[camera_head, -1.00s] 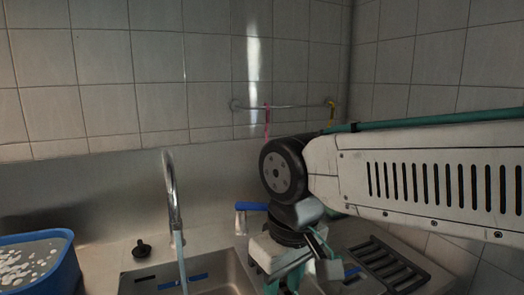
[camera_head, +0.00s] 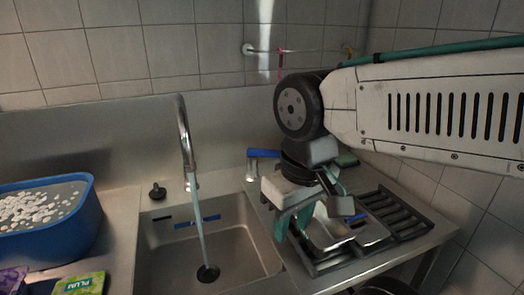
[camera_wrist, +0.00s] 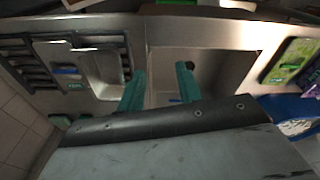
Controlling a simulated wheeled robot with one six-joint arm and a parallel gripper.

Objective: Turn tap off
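The tap's curved chrome spout (camera_head: 184,130) stands behind the sink in the head view. A stream of water (camera_head: 201,228) runs from it into the basin (camera_head: 235,250). A blue lever handle (camera_head: 263,153) on a short metal post stands at the back right of the sink, just left of my wrist. My gripper (camera_head: 298,232) points down over the right side of the sink, in front of and below the lever, apart from it. In the wrist view its two green fingers (camera_wrist: 160,88) are spread with nothing between them. I cannot make out the lever there.
A blue tub (camera_head: 60,235) of water with pale pieces stands left of the sink. A green packet (camera_head: 80,284) lies in front of it. A dark rack (camera_head: 395,215) with a metal tray is right of my gripper. A black stopper (camera_head: 157,190) sits behind the sink.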

